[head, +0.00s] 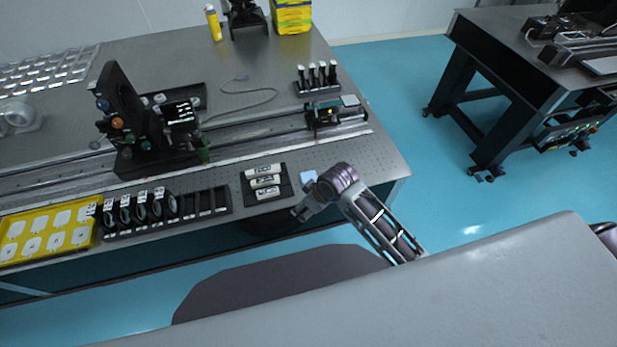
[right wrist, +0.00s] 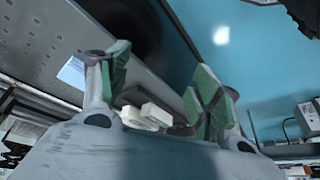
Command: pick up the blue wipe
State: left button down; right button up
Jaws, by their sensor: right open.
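The blue wipe (head: 308,176) is a small pale blue square lying flat near the front right edge of the optical table (head: 385,165). In the right wrist view the wipe (right wrist: 72,72) shows left of the fingers, partly hidden by one finger. My right gripper (head: 300,212) is at the table's front edge, just in front of the wipe and apart from it. In the right wrist view its green-padded fingers (right wrist: 160,82) are spread with nothing held between them. My left gripper is not in view.
A black tray with white labelled blocks (head: 265,183) sits just left of the wipe. A black rack (head: 165,212) and a yellow tray (head: 45,232) lie farther left. A rail with a mounted device (head: 335,115) runs behind. The perforated tabletop right of the wipe is clear.

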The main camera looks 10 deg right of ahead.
jog(key=w+a+r+n, duration=0.1)
jog(key=a, duration=0.1)
jog(key=w+a+r+n, duration=0.2)
jog(key=shift+w+r+n, duration=0.2)
jog(key=shift+w+n, duration=0.05)
jog(key=shift+n, duration=0.05)
jog(key=shift+w+a+r+n+g, duration=0.4)
jog(key=shift+w+r+n+g, duration=0.1)
jog(key=shift+w+r+n, duration=0.6)
jog(key=shift+n, duration=0.2)
jog(key=w+r+n, duration=0.1)
notch_tip(320, 180, up, 6)
jog(key=n+g+h, duration=0.2)
jog(key=n+h, duration=0.1)
send_over(310, 176)
jog(key=shift+a, duration=0.1)
jog(key=shift+f, duration=0.1)
jog(key=shift+f, duration=4.3)
